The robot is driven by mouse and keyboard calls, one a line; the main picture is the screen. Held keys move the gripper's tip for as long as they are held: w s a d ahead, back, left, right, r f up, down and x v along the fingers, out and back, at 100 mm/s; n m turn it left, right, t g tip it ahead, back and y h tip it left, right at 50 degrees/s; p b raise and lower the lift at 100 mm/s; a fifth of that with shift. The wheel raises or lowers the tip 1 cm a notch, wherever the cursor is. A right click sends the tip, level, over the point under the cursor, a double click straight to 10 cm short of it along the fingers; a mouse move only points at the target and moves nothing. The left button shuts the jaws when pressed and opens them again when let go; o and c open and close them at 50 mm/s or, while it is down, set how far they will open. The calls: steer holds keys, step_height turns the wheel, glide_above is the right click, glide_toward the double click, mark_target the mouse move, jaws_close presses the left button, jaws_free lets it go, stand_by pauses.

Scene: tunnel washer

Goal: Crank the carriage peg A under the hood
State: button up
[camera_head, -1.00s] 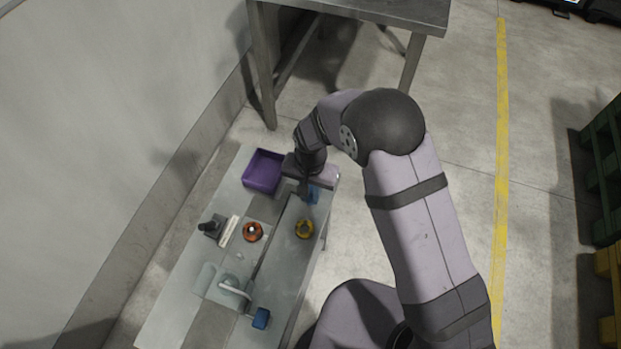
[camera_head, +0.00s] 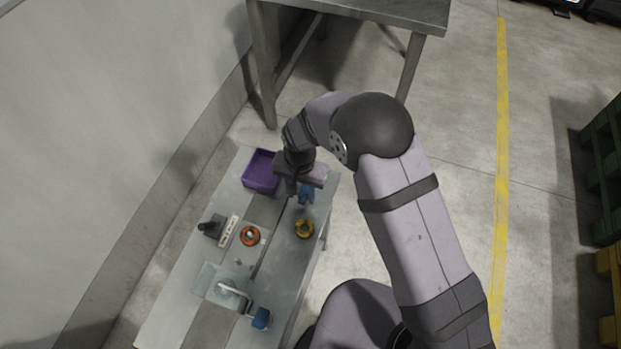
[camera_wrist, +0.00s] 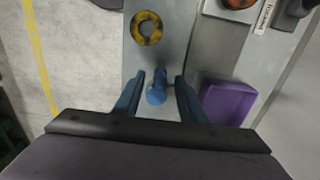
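My gripper (camera_head: 304,194) is over the far right end of the steel bench. In the wrist view its two blue fingers (camera_wrist: 159,98) are apart, and a blue peg-like piece (camera_wrist: 156,92) stands in the gap between them. I see no clear contact with either finger. In the head view the arm partly hides this area. A bent metal crank-like bar (camera_head: 233,289) with a blue block (camera_head: 260,318) lies at the near part of the bench, beside a translucent panel (camera_head: 207,279) that may be the hood. I cannot tell which piece is carriage peg A.
A purple bin (camera_head: 261,188) stands at the far left. A white label strip (camera_head: 229,231) and a black knob (camera_head: 207,227) lie near the wall.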

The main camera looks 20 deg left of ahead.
steer(key=shift+r+p, duration=2.8)
steer(key=shift+r, duration=0.7)
